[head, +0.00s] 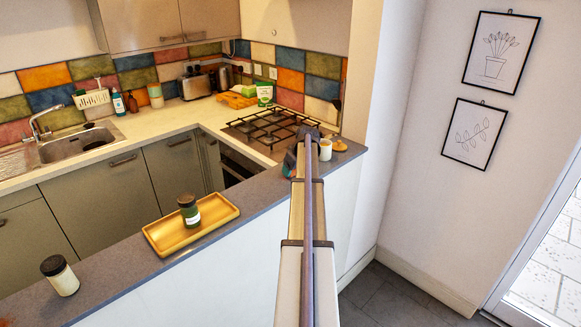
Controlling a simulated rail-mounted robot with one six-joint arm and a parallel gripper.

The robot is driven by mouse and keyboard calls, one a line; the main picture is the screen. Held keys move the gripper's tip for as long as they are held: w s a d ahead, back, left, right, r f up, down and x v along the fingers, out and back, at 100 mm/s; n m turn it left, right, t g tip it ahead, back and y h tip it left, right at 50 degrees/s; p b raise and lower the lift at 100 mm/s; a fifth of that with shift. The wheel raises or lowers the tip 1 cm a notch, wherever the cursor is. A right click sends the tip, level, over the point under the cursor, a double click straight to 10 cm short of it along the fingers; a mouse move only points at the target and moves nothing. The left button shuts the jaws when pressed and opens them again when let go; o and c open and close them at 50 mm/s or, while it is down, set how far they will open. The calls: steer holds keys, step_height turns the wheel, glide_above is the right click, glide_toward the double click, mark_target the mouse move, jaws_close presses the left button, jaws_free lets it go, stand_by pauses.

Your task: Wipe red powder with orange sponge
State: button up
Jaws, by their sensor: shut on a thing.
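My arm reaches up the middle of the picture, over the dark grey ledge (112,262), toward the hob. Its far end hides what lies behind it, and I cannot make out my gripper or its fingers. A dark teal shape (289,163) shows just left of the arm's far end; I cannot tell what it is. I do not see an orange sponge. A small reddish-brown patch (5,322) is cut off at the bottom left corner; I cannot tell whether it is red powder.
On the ledge stand a dark-lidded jar (60,277), a yellow tray (163,240) holding a green jar (189,212), and a white cup (325,150) beside the arm. A gas hob (268,128) and sink (75,147) are on the counter behind. Ledge stretches between the jars are bare.

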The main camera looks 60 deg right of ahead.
steer(key=shift+s+a+r, duration=0.1)
steer(key=shift+s+a, duration=0.15)
steer(key=shift+s, duration=0.7)
steer(key=shift+s+a, duration=0.2)
steer(key=shift+s, duration=0.7)
steer(key=shift+r, duration=0.1)
step_height(320, 180, up, 6)
steer(key=p, duration=0.6)
step_height(320, 180, up, 3)
steer(key=p, duration=0.3)
